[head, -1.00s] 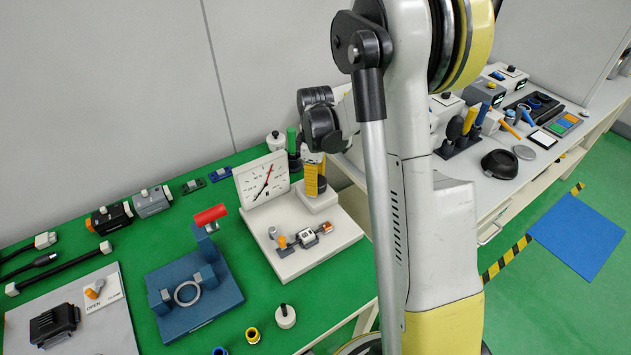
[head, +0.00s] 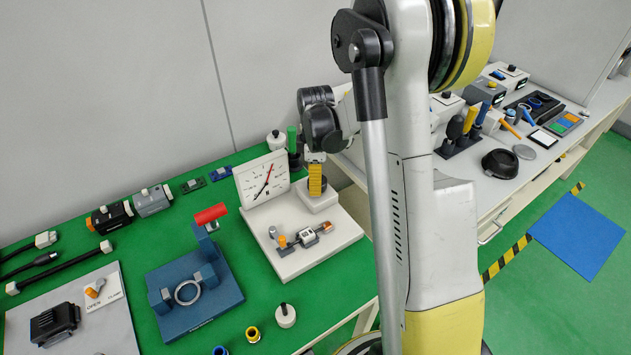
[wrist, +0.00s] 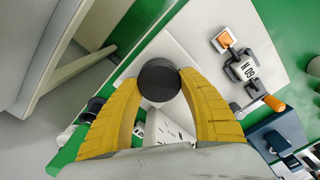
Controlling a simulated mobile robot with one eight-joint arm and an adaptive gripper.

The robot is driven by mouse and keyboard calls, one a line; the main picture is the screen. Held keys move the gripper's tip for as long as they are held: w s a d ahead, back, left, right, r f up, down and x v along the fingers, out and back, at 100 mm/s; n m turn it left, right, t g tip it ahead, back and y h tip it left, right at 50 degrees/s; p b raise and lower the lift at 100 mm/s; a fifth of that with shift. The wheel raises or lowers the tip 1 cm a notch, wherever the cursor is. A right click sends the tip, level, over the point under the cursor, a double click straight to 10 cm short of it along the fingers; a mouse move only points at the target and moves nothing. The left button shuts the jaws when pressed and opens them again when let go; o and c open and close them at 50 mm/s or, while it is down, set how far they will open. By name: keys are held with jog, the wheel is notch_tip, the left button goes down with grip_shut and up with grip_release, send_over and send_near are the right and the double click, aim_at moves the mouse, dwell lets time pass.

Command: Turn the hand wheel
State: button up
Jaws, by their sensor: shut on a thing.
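The hand wheel (wrist: 158,80) is a dark round knob on the white panel. In the wrist view it sits between the tips of my gripper's two yellow fingers (wrist: 158,84), which touch it on both sides. In the head view my gripper (head: 316,182) points down onto the wheel, which stands on a raised white block (head: 318,203) and is mostly hidden. My gripper is shut on the wheel. A white gauge (head: 263,180) with a red needle and a black needle stands beside it.
A valve fitting with an orange handle (head: 282,241) is on the panel's front part (head: 335,250). A blue fixture with a red handle (head: 210,214) stands to the left. The green bench is bare between them.

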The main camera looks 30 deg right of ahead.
jog(key=o, duration=1.2)
jog(key=shift+r, duration=0.1)
notch_tip(320, 180, up, 12)
jog(key=shift+f, duration=0.1)
jog(key=s+a+r+m+t, duration=0.2)
jog(key=s+a+m, duration=0.2)
jog(key=s+a, duration=0.1)
jog(key=s+a+r+m+t, duration=0.2)
jog(key=s+a+m, duration=0.1)
jog(key=s+a, duration=0.2)
jog(key=s+a+r+m+t, duration=0.2)
jog(key=s+a+m+t, duration=0.1)
jog(key=s, duration=0.5)
jog(key=shift+a+m, duration=0.8)
jog(key=shift+a, duration=0.25)
